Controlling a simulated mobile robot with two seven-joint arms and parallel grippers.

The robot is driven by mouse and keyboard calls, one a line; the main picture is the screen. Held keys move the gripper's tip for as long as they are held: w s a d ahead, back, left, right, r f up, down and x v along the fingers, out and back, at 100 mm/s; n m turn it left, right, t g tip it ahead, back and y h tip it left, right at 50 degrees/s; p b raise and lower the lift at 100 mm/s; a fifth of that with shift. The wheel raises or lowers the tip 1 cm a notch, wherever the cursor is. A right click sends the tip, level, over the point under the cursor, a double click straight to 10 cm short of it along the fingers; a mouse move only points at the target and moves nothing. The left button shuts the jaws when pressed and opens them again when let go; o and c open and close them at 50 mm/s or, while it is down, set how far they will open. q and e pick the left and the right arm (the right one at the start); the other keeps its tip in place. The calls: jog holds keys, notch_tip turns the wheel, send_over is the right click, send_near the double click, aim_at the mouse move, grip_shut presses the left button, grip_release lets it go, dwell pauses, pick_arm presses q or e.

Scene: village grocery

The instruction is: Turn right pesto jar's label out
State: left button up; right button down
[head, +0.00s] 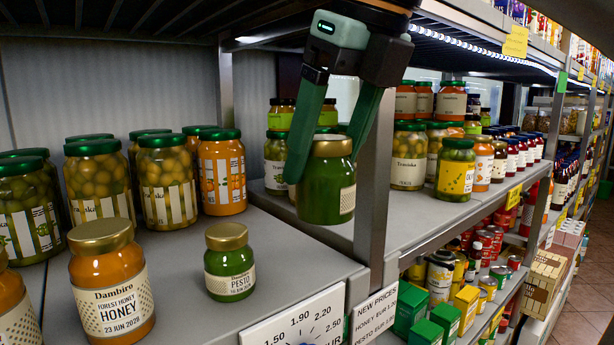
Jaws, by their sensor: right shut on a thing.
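My right gripper (325,165) comes down from above and is shut on a green pesto jar (318,203) with a gold lid, one finger on each side. The jar is upright. Its pale label shows only at the jar's right side, turned away from the front, and its text is not readable. I cannot tell whether its base touches the shelf. A second pesto jar (229,268), green with a gold lid, stands to the left with its Dambiro Pesto label facing out. My left gripper is not in view.
A honey jar (111,280) stands at the front left of the shelf (285,250). Several green-lidded jars of olives (167,180) stand behind. A metal post (376,190) rises just right of the held jar. Price signs (296,320) hang along the front edge.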

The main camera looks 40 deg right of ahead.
aim_at(333, 163)
jog(key=s, duration=0.1)
jog(key=s+a+r, duration=0.1)
jog(key=s, duration=0.1)
jog(key=shift+a+r, duration=0.2)
jog(key=shift+r, duration=0.05)
jog(key=w+d+f, duration=0.2)
jog(key=w+f, duration=0.2)
jog(key=w+d+f, duration=0.1)
jog(key=w+f, duration=0.3)
jog(key=w+d+f, duration=0.2)
jog(key=w+f, duration=0.2)
jog(key=shift+d+b, duration=0.3)
jog(key=shift+d, duration=0.05)
jog(key=shift+w+f, duration=0.15)
jog(key=m+h+b, duration=0.1)
jog(key=m+b, duration=0.1)
jog(key=m, duration=0.1)
jog(key=m+h, duration=0.1)
jog(key=m, duration=0.2)
jog(key=shift+g+b, duration=0.3)
jog(key=shift+b, duration=0.1)
jog(key=shift+a+r+m+h+p, duration=0.1)
jog(key=shift+r+m+h+p, duration=0.2)
jog(key=shift+m+p, duration=0.25)
jog(key=shift+f+m+g+h+p, duration=0.1)
jog(key=shift+m+g+h+p, duration=0.25)
jog(key=shift+m+p, duration=0.45)
jog(key=shift+f+m+b, duration=0.25)
jog(key=shift+f+b, duration=0.05)
jog(key=shift+b, duration=0.1)
